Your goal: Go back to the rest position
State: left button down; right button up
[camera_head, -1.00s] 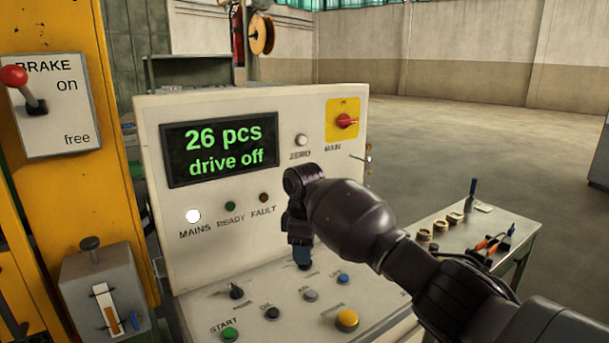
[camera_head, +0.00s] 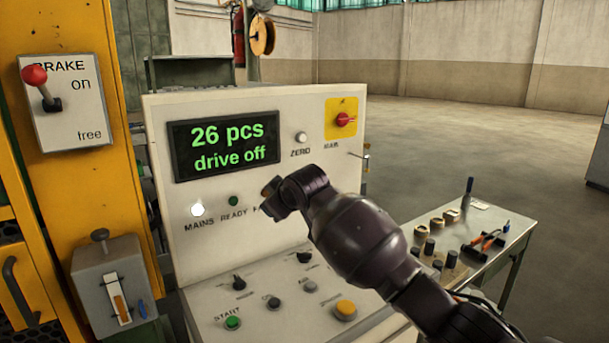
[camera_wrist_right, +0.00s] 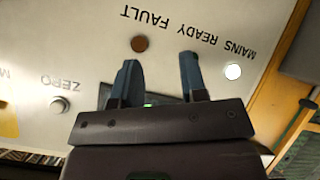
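My right arm comes in from the lower right in the head view. Its gripper (camera_head: 270,195) is in front of the upright face of the white control cabinet (camera_head: 320,185), over the FAULT lamp. In the right wrist view the two fingers of the gripper (camera_wrist_right: 160,80) stand apart with nothing between them, so it is open and empty. The fault lamp (camera_wrist_right: 139,44) shows there just beyond the fingers. The display (camera_head: 224,145) reads "26 pcs, drive off". The MAINS lamp (camera_head: 197,209) is lit white. My left gripper is not in view.
The sloping desk has a green START button (camera_head: 232,322), a yellow button (camera_head: 345,309) and several knobs. A brake lever (camera_head: 40,84) on a yellow post and a grey slider box (camera_head: 112,280) stand left. A tool table (camera_head: 500,225) is at right. Open floor lies behind.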

jog(key=s+d+f+m+t+h, duration=0.1)
jog(key=s+d+f+m+t, duration=0.25)
jog(key=s+d+f, duration=0.65)
jog(key=s+d+f+m+t+h, duration=0.1)
jog(key=s+d+f+m+t, duration=0.3)
jog(key=s+d+f, duration=0.7)
jog(key=s+d+f+m+g+h, duration=0.2)
jog(key=s+d+f, duration=0.4)
jog(key=s, duration=0.5)
jog(key=s+d+f+m+g+h, duration=0.1)
jog(key=s+d+f+g+h, duration=0.1)
jog(key=s+d+f, duration=0.5)
jog(key=s+f+g, duration=0.1)
jog(key=s+f, duration=0.2)
jog(key=s, duration=0.1)
jog(key=shift+s+d+f+m, duration=0.2)
jog(key=shift+s+f+m, duration=0.1)
jog(key=shift+s+m, duration=0.1)
jog(key=shift+g, duration=0.25)
